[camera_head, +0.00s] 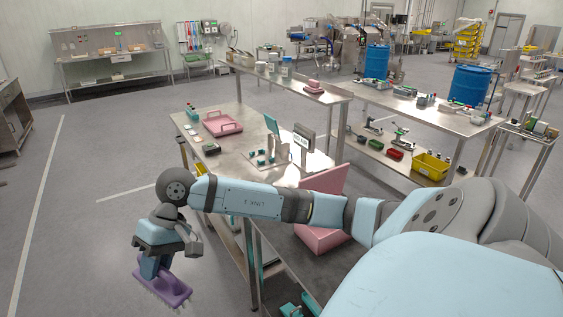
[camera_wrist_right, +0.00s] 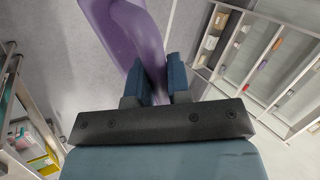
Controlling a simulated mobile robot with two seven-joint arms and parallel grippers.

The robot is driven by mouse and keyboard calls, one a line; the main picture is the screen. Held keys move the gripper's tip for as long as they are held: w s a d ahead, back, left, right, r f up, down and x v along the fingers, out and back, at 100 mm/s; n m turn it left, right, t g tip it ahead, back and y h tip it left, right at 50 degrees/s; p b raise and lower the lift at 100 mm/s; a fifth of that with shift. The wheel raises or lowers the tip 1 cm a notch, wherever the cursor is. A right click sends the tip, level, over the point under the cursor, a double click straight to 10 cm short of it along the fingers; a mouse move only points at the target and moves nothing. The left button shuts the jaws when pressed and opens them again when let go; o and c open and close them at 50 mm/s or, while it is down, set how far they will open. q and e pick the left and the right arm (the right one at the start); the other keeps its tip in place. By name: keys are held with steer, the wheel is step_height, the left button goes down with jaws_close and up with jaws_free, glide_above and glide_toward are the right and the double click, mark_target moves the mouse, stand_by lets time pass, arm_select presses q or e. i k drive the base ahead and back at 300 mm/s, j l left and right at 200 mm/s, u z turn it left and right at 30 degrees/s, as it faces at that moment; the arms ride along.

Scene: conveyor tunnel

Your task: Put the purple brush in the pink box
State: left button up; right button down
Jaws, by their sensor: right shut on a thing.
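The purple brush (camera_head: 163,284) hangs from my right gripper (camera_head: 154,262) at the lower left of the head view, over the grey floor and left of the steel table. Its bristles point down. In the right wrist view the two blue fingers (camera_wrist_right: 160,80) are shut on the purple brush (camera_wrist_right: 125,30). The pink box (camera_head: 322,240) is in the middle of the head view, behind and below my right forearm, which hides part of it. A pink flap or wall of it rises above the arm. My left gripper is not in view.
A steel table (camera_head: 205,160) holds a pink tray (camera_head: 222,124) and a small stand with a display (camera_head: 303,139). A further bench carries a yellow bin (camera_head: 431,167) on its lower shelf. Blue drums (camera_head: 377,58) stand behind. The floor at left is clear.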

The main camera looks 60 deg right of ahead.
mark_target(323, 233)
steer(key=i+j+z, duration=0.1)
steer(key=i+z, duration=0.25)
steer(key=i, duration=0.2)
steer(key=i+j+z, duration=0.3)
steer(key=i, duration=0.2)
steer(key=i+z, duration=0.25)
steer(key=z, duration=0.2)
steer(key=i+z, duration=0.25)
steer(key=z, duration=0.15)
steer(key=i+z, duration=0.2)
steer(key=z, duration=0.25)
steer(key=i+z, duration=0.15)
steer(key=z, duration=0.3)
steer(key=i+z, duration=0.15)
steer(key=z, duration=0.35)
steer(key=i+j+z, duration=0.1)
steer(key=z, duration=0.35)
steer(key=i+j+z, duration=0.1)
steer(key=i+j, duration=0.3)
steer(key=j, duration=0.2)
steer(key=z, duration=0.05)
